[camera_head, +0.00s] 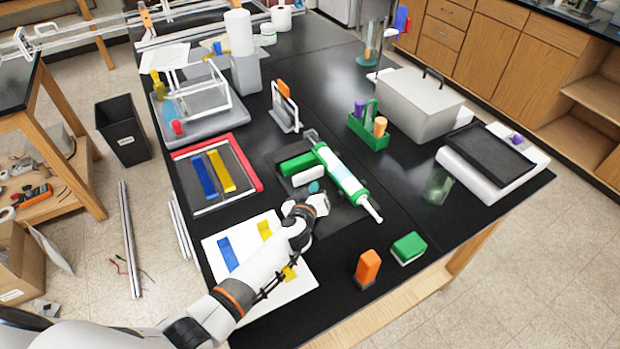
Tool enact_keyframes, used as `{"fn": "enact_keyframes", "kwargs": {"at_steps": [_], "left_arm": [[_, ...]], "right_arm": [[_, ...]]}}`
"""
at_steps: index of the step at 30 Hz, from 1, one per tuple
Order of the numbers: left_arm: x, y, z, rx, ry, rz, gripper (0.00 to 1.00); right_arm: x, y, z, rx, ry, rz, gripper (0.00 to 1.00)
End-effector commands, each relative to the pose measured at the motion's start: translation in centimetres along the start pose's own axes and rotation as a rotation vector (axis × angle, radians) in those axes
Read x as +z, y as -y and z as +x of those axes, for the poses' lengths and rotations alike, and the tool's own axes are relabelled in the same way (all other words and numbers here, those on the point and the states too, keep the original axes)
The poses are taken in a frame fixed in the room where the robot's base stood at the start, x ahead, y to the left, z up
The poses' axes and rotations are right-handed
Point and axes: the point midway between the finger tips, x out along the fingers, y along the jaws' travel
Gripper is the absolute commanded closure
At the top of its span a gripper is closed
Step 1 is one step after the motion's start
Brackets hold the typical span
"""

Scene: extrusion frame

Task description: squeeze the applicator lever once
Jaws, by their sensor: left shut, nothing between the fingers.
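The applicator (341,174) is a green and white tube with a pale tapered nozzle, lying diagonally on a dark mat (346,212) near the middle of the black table. A grey part shows at its upper-left end; I cannot clearly make out the lever. My left gripper (318,203) is shut and empty, just left of the tube's lower half, over the mat. A gap seems to show between gripper and tube, though contact is hard to judge. My right gripper is out of view.
A green block (296,164) and a white rounded piece (307,176) lie left of the tube. An orange bottle (367,268) and a green-and-white block (408,248) stand near the front edge. A white sheet (217,245) lies under my left arm.

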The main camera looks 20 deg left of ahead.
Motion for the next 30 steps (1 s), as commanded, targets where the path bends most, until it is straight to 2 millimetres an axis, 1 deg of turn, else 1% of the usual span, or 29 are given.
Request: {"fn": "enact_keyframes", "kwargs": {"at_steps": [6, 14, 30], "left_arm": [[-1.0, 1.2, -1.6, 0.000, -0.003, -0.001, 1.00], [-2.2, 2.4, -3.1, -0.001, -0.002, -0.001, 1.00], [-2.4, 2.5, -3.4, -0.001, -0.001, 0.000, 1.00]], "right_arm": [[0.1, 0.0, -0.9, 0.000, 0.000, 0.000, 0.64], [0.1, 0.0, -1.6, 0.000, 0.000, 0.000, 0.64], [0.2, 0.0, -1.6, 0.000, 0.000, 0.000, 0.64]]}}
